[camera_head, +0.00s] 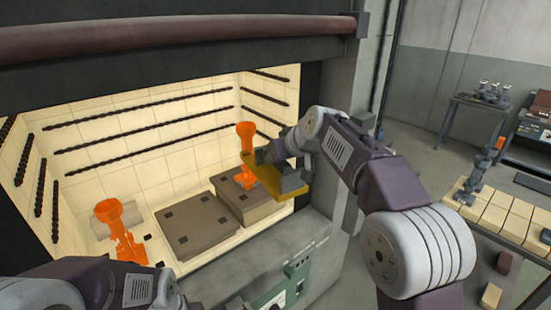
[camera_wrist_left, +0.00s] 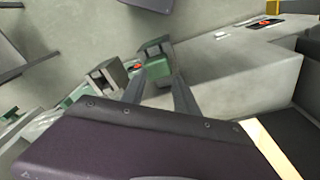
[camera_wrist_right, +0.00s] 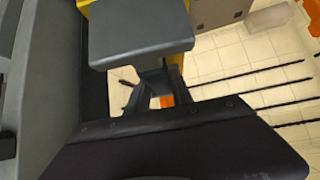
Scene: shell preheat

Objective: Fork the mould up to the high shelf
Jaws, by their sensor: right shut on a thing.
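An orange mould (camera_head: 246,130) with a flared top is at the right of the lit furnace, over the raised brown shelf block (camera_head: 262,211). The yellow fork (camera_head: 292,191) crosses in front of its middle; whether the mould rests on the fork or the block I cannot tell. My right gripper (camera_head: 285,165) is shut on the fork's grey handle block, which fills the top of the right wrist view (camera_wrist_right: 140,35). A second orange mould (camera_head: 122,225) stands at the left of the furnace floor. My left gripper (camera_wrist_left: 158,90) is open and empty, outside the furnace.
A lower brown slab (camera_head: 200,232) lies between the moulds, beside the raised block. Dark ribbed rods (camera_head: 125,156) line the furnace walls. A green control box (camera_head: 283,293) is on the front.

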